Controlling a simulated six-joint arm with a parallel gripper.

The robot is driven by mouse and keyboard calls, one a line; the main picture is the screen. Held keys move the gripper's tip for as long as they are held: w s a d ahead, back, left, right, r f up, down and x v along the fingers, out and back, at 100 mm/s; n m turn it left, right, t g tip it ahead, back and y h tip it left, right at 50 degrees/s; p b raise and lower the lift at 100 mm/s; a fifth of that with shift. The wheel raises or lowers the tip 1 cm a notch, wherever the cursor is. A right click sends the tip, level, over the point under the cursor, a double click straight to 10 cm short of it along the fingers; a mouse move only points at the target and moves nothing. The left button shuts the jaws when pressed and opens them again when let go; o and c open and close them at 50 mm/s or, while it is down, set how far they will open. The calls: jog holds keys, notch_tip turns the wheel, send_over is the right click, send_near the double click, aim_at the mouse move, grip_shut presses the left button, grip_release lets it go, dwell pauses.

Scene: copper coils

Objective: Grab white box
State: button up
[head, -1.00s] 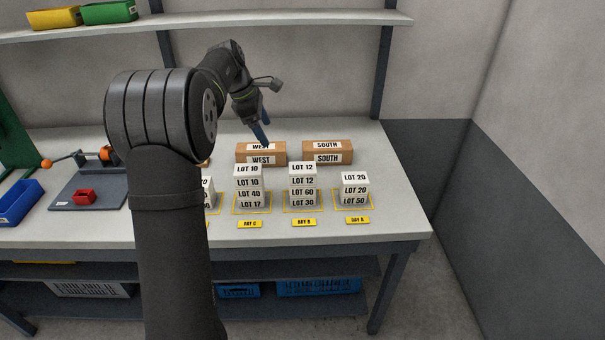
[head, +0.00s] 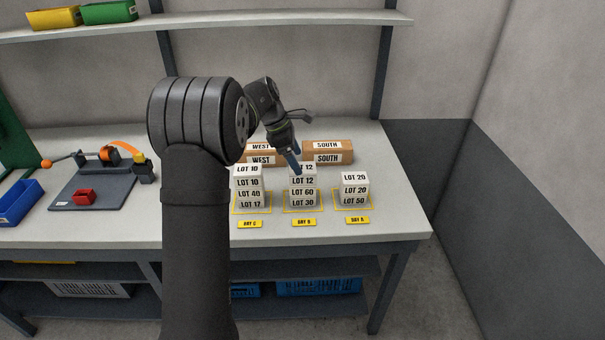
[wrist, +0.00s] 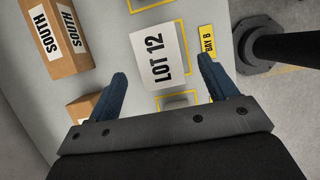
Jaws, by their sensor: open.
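White boxes stand in stacks on the bench. The middle stack, at the BAY B label (head: 304,222), has a LOT 12 box (head: 308,181) on top of a LOT 60 box (head: 302,192) and a LOT 30 box (head: 302,203). My gripper (head: 297,172) is open and empty, pointing down at this stack and covering part of the top label. In the wrist view the LOT 12 top face (wrist: 158,55) lies between and beyond the two blue fingers. Whether they touch it, I cannot tell.
A LOT 10 stack (head: 248,183) stands left and a LOT 20 stack (head: 354,190) right. Brown WEST (head: 261,160) and SOUTH (head: 328,158) boxes stand behind. A fixture (head: 95,185) and blue bin (head: 17,203) are at left. The bench's right end is clear.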

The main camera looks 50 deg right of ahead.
aim_at(302, 167)
jog(key=x, duration=0.5)
jog(key=shift+d+f, duration=0.1)
jog(key=c, duration=1.2)
jog(key=shift+o, duration=0.2)
